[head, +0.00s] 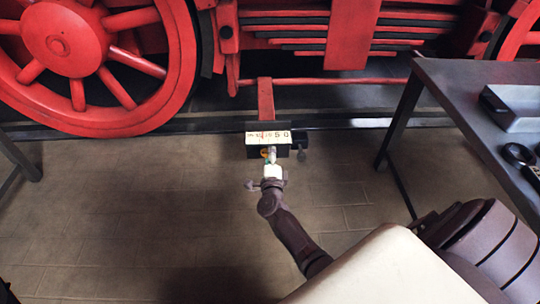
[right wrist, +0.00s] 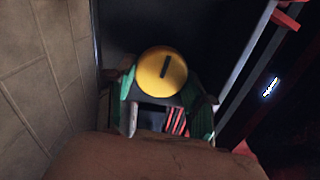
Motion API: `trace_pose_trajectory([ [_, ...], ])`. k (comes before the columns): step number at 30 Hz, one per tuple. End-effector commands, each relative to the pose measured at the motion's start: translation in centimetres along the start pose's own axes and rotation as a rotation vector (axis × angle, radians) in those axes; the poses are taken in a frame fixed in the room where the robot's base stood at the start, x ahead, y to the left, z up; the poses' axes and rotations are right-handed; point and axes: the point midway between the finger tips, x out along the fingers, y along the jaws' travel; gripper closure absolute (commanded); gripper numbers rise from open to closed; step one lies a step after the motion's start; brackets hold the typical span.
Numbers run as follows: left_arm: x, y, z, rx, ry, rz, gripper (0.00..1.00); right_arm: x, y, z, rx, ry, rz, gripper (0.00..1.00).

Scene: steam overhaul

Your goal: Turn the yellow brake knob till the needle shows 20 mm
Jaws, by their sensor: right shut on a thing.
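The yellow brake knob (right wrist: 162,73) shows in the right wrist view as a round disc with a dark slot close to upright. In the head view only a small orange-yellow bit of the knob (head: 264,153) shows beside my gripper. My right gripper (head: 271,157) reaches up to the knob below the gauge and is shut on it. The pale gauge scale (head: 268,137) sits on a dark box above the knob. A thin red mark shows left of its middle, but the small figures are too blurred to read a value. My left gripper is not in view.
A red spoked wheel (head: 68,40) stands at the left, with red springs and frame behind. A dark table (head: 460,95) stands at the right, with a grey item and a round black-rimmed thing on it. The tiled floor (head: 130,205) in front is clear.

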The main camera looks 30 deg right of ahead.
Motion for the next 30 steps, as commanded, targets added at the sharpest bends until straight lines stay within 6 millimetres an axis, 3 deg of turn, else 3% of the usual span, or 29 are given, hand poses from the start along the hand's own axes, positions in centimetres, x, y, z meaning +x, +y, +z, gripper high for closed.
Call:
trace_pose_trajectory([
  [20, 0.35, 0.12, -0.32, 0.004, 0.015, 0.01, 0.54, -0.03, 0.14, -0.15, 0.056, 0.003, 0.002, 0.81],
  [21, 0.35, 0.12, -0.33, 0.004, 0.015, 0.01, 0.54, -0.03, 0.14, -0.15, 0.056, 0.003, 0.002, 0.4],
  [24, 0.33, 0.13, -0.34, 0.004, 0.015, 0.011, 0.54, -0.02, 0.12, -0.13, 0.056, 0.002, 0.002, 0.24],
  [30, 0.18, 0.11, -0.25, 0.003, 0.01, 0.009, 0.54, 0.0, 0.05, -0.06, 0.055, 0.001, 0.0, 0.24],
])
